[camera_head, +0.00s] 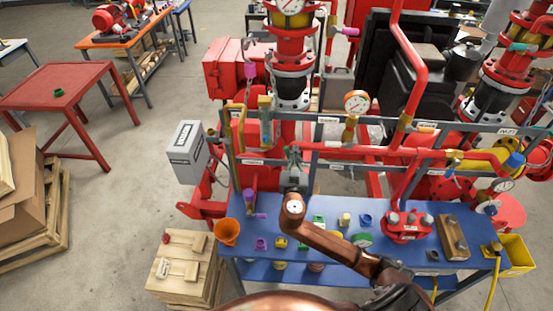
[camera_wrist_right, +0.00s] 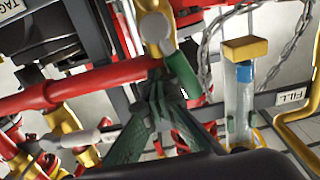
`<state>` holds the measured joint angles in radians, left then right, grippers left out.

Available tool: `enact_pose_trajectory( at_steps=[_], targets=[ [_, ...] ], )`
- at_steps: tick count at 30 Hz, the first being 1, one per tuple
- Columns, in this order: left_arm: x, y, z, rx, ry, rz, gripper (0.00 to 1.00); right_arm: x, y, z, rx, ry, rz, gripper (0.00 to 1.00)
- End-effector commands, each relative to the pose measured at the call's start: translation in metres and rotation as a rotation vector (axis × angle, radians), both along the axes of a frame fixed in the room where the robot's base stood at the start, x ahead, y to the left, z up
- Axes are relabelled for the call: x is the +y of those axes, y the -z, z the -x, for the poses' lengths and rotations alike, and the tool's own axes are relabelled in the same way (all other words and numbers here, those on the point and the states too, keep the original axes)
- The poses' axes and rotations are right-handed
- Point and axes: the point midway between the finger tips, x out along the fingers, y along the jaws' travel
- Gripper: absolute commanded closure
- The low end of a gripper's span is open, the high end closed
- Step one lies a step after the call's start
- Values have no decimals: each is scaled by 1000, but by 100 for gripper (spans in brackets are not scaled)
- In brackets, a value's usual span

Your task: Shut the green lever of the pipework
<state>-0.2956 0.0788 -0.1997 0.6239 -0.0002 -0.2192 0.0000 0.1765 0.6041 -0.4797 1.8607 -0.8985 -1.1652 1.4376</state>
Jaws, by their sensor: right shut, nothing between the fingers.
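The green lever (camera_wrist_right: 182,76) shows in the right wrist view as a short green handle. It slants down to the right from a brass valve body (camera_wrist_right: 155,30) by the red pipe. My right gripper (camera_wrist_right: 160,88) is shut and empty, its fingertips just left of the lever. I cannot tell whether they touch it. In the head view my right gripper (camera_head: 295,155) is at the front of the pipework, above the back edge of the blue bench. The lever is hard to make out there, largely hidden by the gripper. My left gripper is not in view.
A red pipe (camera_wrist_right: 85,85) and a sight tube with a yellow cap (camera_wrist_right: 245,50) flank the fingers. The blue bench (camera_head: 290,262) holds an orange funnel (camera_head: 227,231), a red manifold (camera_head: 408,227) and several small parts. A grey box (camera_head: 187,152) stands left.

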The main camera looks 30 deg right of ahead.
Motion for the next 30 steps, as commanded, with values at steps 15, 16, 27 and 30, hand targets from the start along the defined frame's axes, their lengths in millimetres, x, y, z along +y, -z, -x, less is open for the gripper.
enact_pose_trajectory(
  at_steps=[15,16,27,30],
  targets=[
    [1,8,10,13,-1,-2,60,30,6,-18,-2,-1,-3,100],
    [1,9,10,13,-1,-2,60,32,7,-19,-2,-1,-3,100],
    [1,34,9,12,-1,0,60,47,22,-29,0,-1,-2,100],
    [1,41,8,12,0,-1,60,51,26,-31,-1,-1,-1,100]
  ],
)
